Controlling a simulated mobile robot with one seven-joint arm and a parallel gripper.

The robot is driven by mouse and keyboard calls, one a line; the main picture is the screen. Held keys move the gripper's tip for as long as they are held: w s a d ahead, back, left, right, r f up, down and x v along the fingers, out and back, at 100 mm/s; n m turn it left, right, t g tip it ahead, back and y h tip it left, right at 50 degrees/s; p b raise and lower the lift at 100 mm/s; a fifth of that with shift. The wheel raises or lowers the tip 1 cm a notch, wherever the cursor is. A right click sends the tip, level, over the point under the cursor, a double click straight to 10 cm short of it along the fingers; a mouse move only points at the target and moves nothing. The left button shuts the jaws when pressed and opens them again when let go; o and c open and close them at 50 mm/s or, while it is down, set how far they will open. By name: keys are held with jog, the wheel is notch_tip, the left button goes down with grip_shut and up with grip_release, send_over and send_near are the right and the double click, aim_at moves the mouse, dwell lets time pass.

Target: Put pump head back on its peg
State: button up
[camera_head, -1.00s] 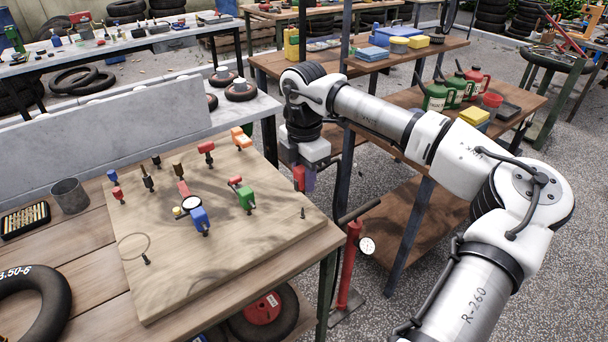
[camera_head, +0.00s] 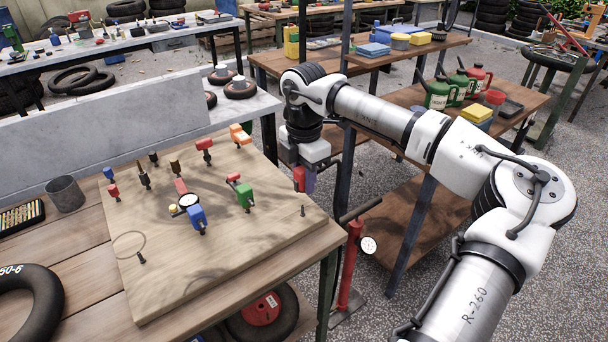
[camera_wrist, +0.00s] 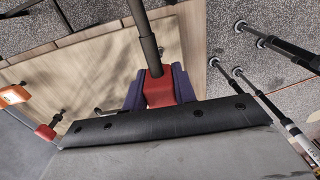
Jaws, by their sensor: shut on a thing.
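My gripper (camera_head: 305,184) hangs beside the right edge of the wooden peg board (camera_head: 190,280). Its purple fingers are shut on a red pump head (camera_wrist: 158,88), which has a dark tube-like part reaching up in the wrist view. In the head view a bit of the red pump head (camera_head: 299,177) shows beside the purple finger. Two dark pegs without a head show on the board: one near the right corner (camera_head: 302,211), one beside a thin ring mark (camera_head: 141,258). I cannot tell which is the pump head's.
Several coloured heads, including a blue (camera_head: 197,215) and a green one (camera_head: 245,194), stand on the board. A grey upright panel (camera_head: 95,130) runs behind it. A red floor pump (camera_head: 351,265) stands right of the bench, near a shelf rack (camera_head: 410,215).

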jog(key=shift+f+b, duration=1.2)
jog(key=shift+f, duration=0.7)
jog(key=shift+f+b, duration=1.15)
jog(key=shift+b, duration=0.3)
dwell(0.5)
jog(key=o, duration=1.1)
jog(key=shift+c, duration=0.2)
jog(key=shift+r, duration=0.1)
notch_tip(320, 180, up, 14)
jog(key=shift+f, duration=0.1)
jog(key=shift+f, duration=0.1)
